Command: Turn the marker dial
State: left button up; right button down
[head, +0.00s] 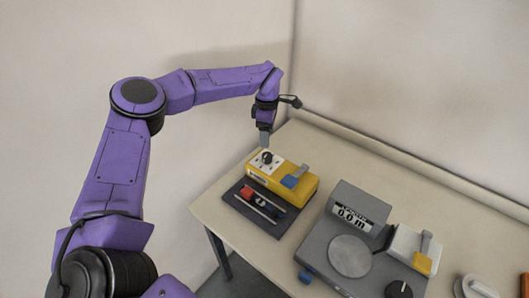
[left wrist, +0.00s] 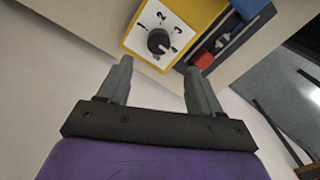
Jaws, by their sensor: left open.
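The marker dial is a black round knob (head: 266,157) on a white numbered plate on top of a yellow box (head: 305,186). In the left wrist view the dial (left wrist: 159,42) sits just beyond the fingertips, with numbers around it. My left gripper (head: 265,138) is right above the dial in the head view and points down. In the left wrist view my left gripper (left wrist: 160,78) has its two fingers apart with nothing between them. The dial appears apart from both fingers. My right gripper is not in view.
A dark tray (head: 272,229) with a red block (head: 247,191) and rods lies in front of the yellow box. A grey machine (head: 322,232) with a display stands to the right. A blue lever (head: 295,177) sits on the yellow box. Walls rise behind the table.

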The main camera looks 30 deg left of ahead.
aim_at(267, 154)
pick_arm(q)
notch_tip(267, 154, down, 10)
jog(key=p, duration=0.2)
jog(key=shift+w+r+p, duration=0.1)
jog(key=shift+r+p, duration=0.05)
jog(key=shift+p, duration=0.25)
jog(key=c, duration=1.1)
jog(key=shift+o, duration=0.2)
jog(key=shift+w+a, duration=0.1)
jog(key=shift+a, duration=0.05)
